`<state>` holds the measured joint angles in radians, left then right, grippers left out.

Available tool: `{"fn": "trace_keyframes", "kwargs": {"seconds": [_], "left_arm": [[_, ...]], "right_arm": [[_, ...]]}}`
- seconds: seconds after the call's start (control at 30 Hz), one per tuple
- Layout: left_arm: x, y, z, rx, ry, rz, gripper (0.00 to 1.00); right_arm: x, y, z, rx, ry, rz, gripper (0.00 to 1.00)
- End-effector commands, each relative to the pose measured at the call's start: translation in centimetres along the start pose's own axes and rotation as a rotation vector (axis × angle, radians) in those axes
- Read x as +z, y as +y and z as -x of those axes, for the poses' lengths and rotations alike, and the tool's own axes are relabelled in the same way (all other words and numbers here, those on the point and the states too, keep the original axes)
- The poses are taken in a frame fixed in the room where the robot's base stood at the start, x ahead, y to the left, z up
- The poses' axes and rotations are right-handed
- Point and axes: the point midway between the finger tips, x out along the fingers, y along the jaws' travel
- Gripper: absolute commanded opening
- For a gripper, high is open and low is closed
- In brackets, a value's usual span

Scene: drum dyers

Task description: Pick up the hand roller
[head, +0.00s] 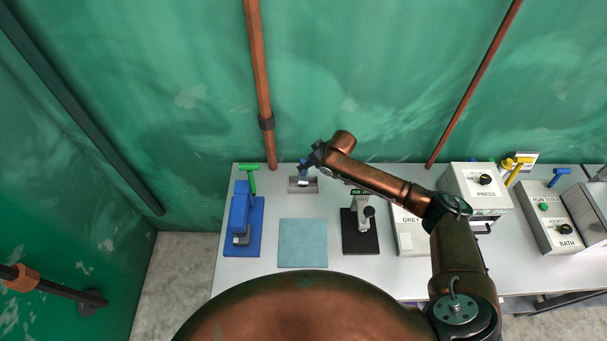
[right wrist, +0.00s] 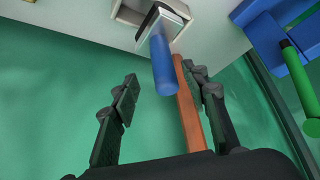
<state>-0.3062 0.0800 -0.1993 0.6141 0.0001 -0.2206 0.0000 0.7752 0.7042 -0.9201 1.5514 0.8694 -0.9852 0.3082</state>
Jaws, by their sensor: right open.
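The hand roller shows in the right wrist view as a blue handle (right wrist: 162,62) with a pale, metal-edged head, resting at a small grey holder (right wrist: 130,12). In the head view the roller (head: 303,182) is small and partly covered by my right gripper (head: 310,160), and the grey holder (head: 293,189) sits at the table's back edge. In the right wrist view my right gripper (right wrist: 160,78) is open, its fingers on either side of the handle's free end. I see no clear contact. My left gripper is not in view.
A blue stand (head: 240,215) with a green lever (head: 251,177) is left of the holder. A teal mat (head: 303,245) lies in front, and a black-based device (head: 360,235) is to the right. A brown pipe (head: 260,80) runs up the green wall behind.

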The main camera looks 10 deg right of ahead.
Motion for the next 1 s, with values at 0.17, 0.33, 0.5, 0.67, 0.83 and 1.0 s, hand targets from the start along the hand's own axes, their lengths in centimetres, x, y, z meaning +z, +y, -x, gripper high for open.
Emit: {"fn": "trace_keyframes", "kwargs": {"seconds": [0.17,0.33,0.5,0.67,0.83,1.0], "left_arm": [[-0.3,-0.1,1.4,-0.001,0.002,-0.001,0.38],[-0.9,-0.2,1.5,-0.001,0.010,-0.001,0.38],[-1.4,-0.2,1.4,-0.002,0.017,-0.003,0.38],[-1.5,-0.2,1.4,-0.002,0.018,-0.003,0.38],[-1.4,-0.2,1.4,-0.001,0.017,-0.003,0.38],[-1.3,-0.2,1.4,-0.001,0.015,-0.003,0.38]], "right_arm": [[0.0,-0.6,-2.4,0.001,-0.002,0.000,0.42],[0.2,-0.5,-4.1,0.002,-0.001,-0.002,0.42],[0.3,-0.5,-4.3,0.002,0.000,-0.002,0.42],[0.3,-0.4,-4.3,0.002,0.000,-0.002,0.38],[0.3,-0.4,-4.3,0.002,0.000,-0.002,0.26],[0.3,-0.4,-4.3,0.002,-0.001,-0.002,0.14]]}}
